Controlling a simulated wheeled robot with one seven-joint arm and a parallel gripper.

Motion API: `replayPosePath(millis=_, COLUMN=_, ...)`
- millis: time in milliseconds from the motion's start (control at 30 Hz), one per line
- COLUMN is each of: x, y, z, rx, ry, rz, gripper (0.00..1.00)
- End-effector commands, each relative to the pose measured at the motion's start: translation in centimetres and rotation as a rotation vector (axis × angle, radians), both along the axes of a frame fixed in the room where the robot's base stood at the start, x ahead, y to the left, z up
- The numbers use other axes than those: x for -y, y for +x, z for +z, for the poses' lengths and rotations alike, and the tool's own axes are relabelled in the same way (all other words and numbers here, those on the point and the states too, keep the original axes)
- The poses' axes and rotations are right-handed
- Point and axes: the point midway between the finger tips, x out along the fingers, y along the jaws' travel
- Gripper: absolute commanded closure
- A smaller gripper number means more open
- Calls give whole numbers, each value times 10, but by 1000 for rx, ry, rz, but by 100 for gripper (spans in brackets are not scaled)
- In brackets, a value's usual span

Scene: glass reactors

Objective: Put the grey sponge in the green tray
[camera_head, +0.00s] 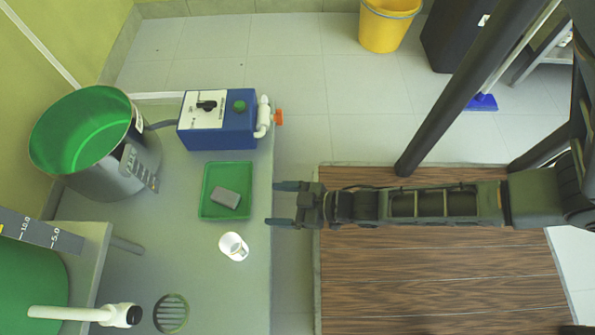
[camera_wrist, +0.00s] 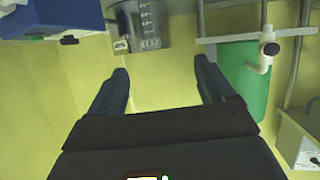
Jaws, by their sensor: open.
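The grey sponge (camera_head: 226,198) lies flat inside the green tray (camera_head: 206,211) on the grey worktop, in the head view. My gripper (camera_head: 275,204) is open and empty, just right of the tray near the worktop's right edge. Its fingers point left, toward the tray, and do not touch the sponge. In the wrist view my gripper (camera_wrist: 160,75) also shows with its two fingers spread and nothing between them. The tray and sponge cannot be seen in the wrist view.
A blue control box (camera_head: 217,121) stands behind the tray, with a steel vessel (camera_head: 110,172) to its left. A white cup (camera_head: 233,246) stands in front of the tray. A drain grate (camera_head: 171,313) is at the front. A yellow bucket (camera_head: 385,28) stands on the floor.

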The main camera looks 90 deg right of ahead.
Motion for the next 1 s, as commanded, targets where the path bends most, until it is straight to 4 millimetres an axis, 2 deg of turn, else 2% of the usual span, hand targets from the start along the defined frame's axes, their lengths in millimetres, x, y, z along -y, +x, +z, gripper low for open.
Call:
replayPosePath(millis=33, x=-10, y=-11, z=30, rx=10, ry=-2, rz=25, gripper=18)
replayPosePath(millis=300, x=-51, y=-39, z=186, rx=68, ry=15, rz=122, gripper=18)
replayPosePath(millis=400, x=-60, y=-43, z=232, rx=84, ry=24, rz=143, gripper=18)
replayPosePath(millis=500, x=-65, y=-43, z=264, rx=97, ry=32, rz=156, gripper=18)
replayPosePath(millis=633, x=-68, y=-43, z=282, rx=103, ry=34, rz=164, gripper=18)
replayPosePath(millis=1000, x=-68, y=-43, z=288, rx=105, ry=35, rz=164, gripper=18)
